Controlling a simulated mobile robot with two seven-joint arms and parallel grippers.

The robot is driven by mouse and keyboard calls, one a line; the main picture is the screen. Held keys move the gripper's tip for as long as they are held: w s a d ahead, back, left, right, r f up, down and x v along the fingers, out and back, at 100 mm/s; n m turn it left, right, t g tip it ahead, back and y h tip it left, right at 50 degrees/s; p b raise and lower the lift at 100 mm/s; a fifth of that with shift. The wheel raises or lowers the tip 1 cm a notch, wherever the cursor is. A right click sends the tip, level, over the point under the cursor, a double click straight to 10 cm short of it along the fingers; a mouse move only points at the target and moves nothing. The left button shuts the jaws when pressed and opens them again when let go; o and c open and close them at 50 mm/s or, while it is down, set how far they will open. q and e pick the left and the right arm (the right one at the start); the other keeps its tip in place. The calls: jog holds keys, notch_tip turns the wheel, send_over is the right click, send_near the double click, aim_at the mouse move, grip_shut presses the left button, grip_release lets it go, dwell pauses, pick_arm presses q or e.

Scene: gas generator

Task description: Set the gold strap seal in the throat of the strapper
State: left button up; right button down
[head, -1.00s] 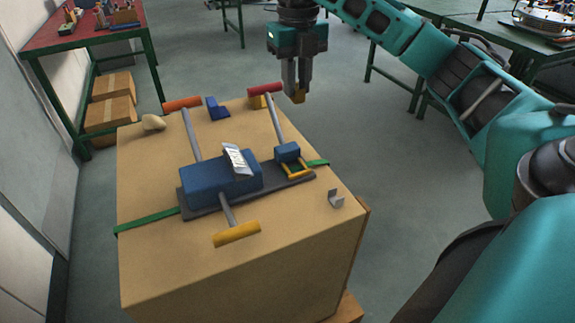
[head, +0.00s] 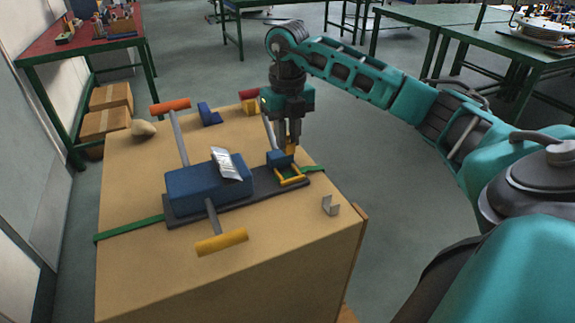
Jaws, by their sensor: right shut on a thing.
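The strapper (head: 207,187) has a blue body on a dark base plate and lies on top of the cardboard box. At its right end is a yellow-framed opening (head: 291,180) beside a small blue block (head: 279,159); this looks like the throat. My right gripper (head: 289,142) points down just behind and above that end. It is shut on a small gold piece, the gold strap seal (head: 291,150). I cannot tell whether the seal touches the strapper. My left gripper is not in view.
A green strap (head: 128,229) runs across the box (head: 260,265). A silver clip (head: 330,206) lies near its right edge. The handles with orange (head: 170,105) and yellow (head: 221,242) grips stick out. A blue part (head: 209,115) and a tan lump (head: 143,129) lie at the back.

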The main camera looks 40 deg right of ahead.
aim_at(288, 140)
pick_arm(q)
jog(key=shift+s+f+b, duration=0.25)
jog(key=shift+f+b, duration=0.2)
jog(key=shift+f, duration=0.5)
pick_arm(e)
jog(key=shift+f, duration=3.4)
jog(key=shift+f, duration=0.15)
jog(key=c, duration=1)
grip_release()
pick_arm(q)
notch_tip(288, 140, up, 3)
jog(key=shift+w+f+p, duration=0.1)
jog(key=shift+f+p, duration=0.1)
jog(key=shift+p, duration=0.95)
pick_arm(e)
notch_tip(288, 140, up, 12)
jog(key=shift+r, duration=0.2)
jog(key=shift+f, duration=0.1)
